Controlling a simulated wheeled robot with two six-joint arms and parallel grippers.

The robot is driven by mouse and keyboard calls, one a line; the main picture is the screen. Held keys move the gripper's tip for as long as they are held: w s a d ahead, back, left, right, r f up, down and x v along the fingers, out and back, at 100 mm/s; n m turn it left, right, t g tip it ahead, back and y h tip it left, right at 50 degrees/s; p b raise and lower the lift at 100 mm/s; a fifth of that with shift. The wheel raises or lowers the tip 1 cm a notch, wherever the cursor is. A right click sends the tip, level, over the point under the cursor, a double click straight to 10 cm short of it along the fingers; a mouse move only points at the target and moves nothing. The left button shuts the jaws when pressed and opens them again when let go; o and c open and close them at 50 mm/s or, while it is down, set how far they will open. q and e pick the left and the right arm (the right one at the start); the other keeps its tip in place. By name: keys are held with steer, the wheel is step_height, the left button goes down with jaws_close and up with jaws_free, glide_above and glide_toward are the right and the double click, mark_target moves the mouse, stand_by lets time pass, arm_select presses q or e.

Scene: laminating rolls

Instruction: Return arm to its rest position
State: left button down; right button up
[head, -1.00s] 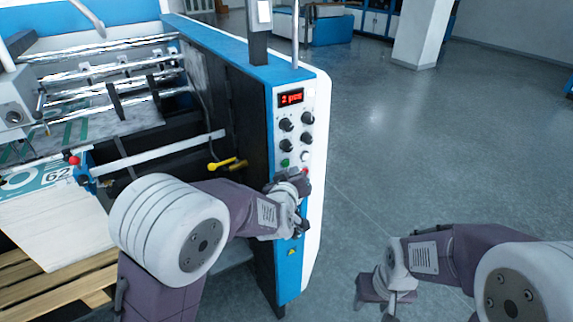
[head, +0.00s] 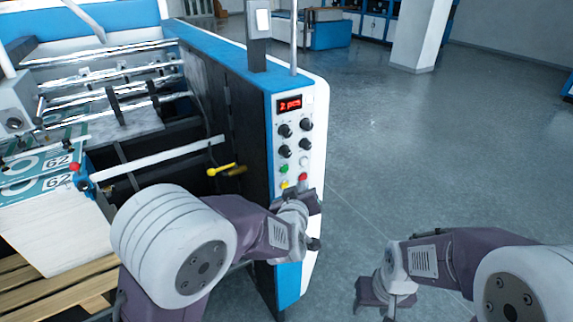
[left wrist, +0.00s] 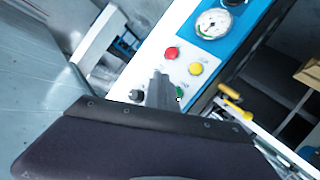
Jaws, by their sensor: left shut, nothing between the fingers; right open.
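My left gripper (head: 312,205) is at the front of the machine's control panel, just below the buttons in the head view. In the left wrist view its shut fingers (left wrist: 160,88) lie over the panel, beside the red button (left wrist: 171,53) and the yellow button (left wrist: 195,68), with nothing held. A green button (left wrist: 179,92) is partly hidden behind the fingers. My right gripper (head: 383,300) is open and empty over bare floor at the lower right of the head view.
The machine's panel has a red display (head: 289,104) and several dark knobs. A yellow lever (head: 221,169) sticks out on the machine's side. A paper stack (head: 60,235) sits on a wooden pallet (head: 70,290) at left. The floor (head: 430,150) to the right is clear.

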arm_select(q)
steer(key=a+f+n+g+y+b, duration=0.1)
steer(key=a+f+n+y+b, duration=0.2)
steer(key=a, duration=1.3)
steer(key=s+f+m+g, duration=0.2)
steer(key=s+f+g, duration=0.2)
steer(key=s, duration=0.4)
steer(key=s+a+f+m+g+h, duration=0.1)
steer(key=s+f+m+g, duration=0.1)
steer(key=s+f+g, duration=0.2)
steer(key=s+a+f+m+g+b, duration=0.1)
steer(key=s+f+g, duration=0.3)
steer(key=s+f, duration=0.4)
steer(key=s+m, duration=0.1)
steer(key=s, duration=0.3)
steer(key=shift+s+a+m, duration=0.2)
steer(key=shift+a+m, duration=0.05)
steer(key=shift+m, duration=0.15)
steer(key=shift+d, duration=0.1)
stand_by(1.8)
